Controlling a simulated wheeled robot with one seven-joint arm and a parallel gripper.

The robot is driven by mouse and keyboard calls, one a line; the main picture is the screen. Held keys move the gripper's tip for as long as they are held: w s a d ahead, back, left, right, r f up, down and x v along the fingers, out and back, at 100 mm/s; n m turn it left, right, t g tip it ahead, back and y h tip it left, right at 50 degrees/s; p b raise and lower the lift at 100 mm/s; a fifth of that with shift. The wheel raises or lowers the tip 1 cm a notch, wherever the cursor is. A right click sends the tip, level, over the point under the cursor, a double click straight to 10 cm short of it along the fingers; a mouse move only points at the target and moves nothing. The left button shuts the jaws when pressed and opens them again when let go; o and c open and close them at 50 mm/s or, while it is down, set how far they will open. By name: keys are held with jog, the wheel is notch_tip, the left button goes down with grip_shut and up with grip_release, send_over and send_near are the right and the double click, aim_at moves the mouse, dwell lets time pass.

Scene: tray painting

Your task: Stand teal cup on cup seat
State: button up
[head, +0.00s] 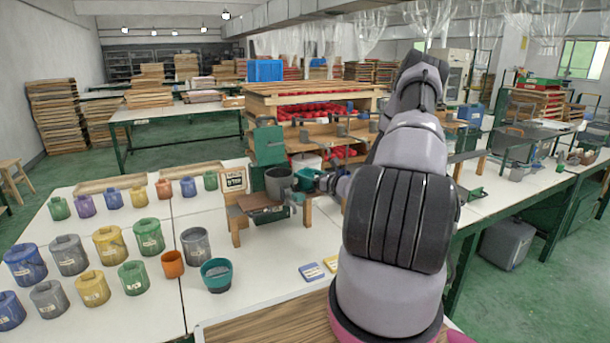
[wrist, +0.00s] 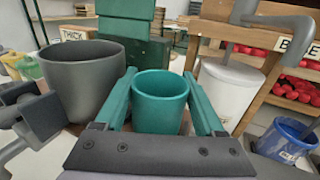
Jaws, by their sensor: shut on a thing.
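The teal cup (wrist: 160,108) is upright between the two teal fingers of my gripper (wrist: 160,78) in the wrist view. The fingers are closed against its sides, and its open top shows an empty-looking inside. In the head view the teal cup (head: 306,180) is at my gripper (head: 312,177), right beside a grey pot. That grey pot (wrist: 82,78) stands close left of the cup in the wrist view. A low wooden stand (head: 265,206) with a dark top lies below them. I cannot tell which part is the cup seat, and the cup's underside is hidden.
A THICK sign (head: 234,181) stands left of the grey pot. A white container (wrist: 225,92) and a blue bucket (wrist: 288,138) are on the right. A teal bowl (head: 216,274), an orange cup (head: 172,263) and several paint pots stand on the white table (head: 240,310).

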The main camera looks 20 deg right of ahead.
jog(key=o, duration=1.1)
jog(key=shift+f, duration=0.15)
